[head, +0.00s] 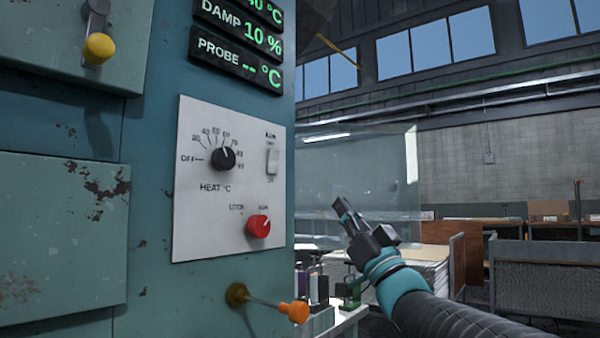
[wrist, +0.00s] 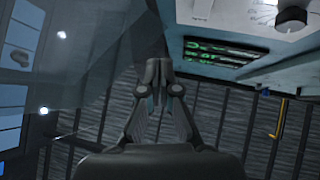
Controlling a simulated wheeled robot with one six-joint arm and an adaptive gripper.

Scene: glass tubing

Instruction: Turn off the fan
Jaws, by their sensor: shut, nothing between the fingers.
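The white control panel (head: 190,235) is on the front of a teal cabinet in the head view. It carries a small white rocker switch (head: 272,161) at upper right, whose label is too small to read surely. A black heat knob (head: 223,158) sits left of the switch, and a red knob (head: 258,226) sits below it. My gripper (head: 340,205) is to the right of the panel, apart from it, shut and empty. In the wrist view my gripper (wrist: 160,65) shows its fingers together, with part of the panel at the upper right.
An orange-tipped lever (head: 298,311) sticks out below the panel. A yellow-knobbed latch (head: 99,47) is at upper left. Green displays (head: 240,45) are above the panel. A clear pane (head: 360,180) stands behind my gripper. A bench with small items (head: 318,290) is below.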

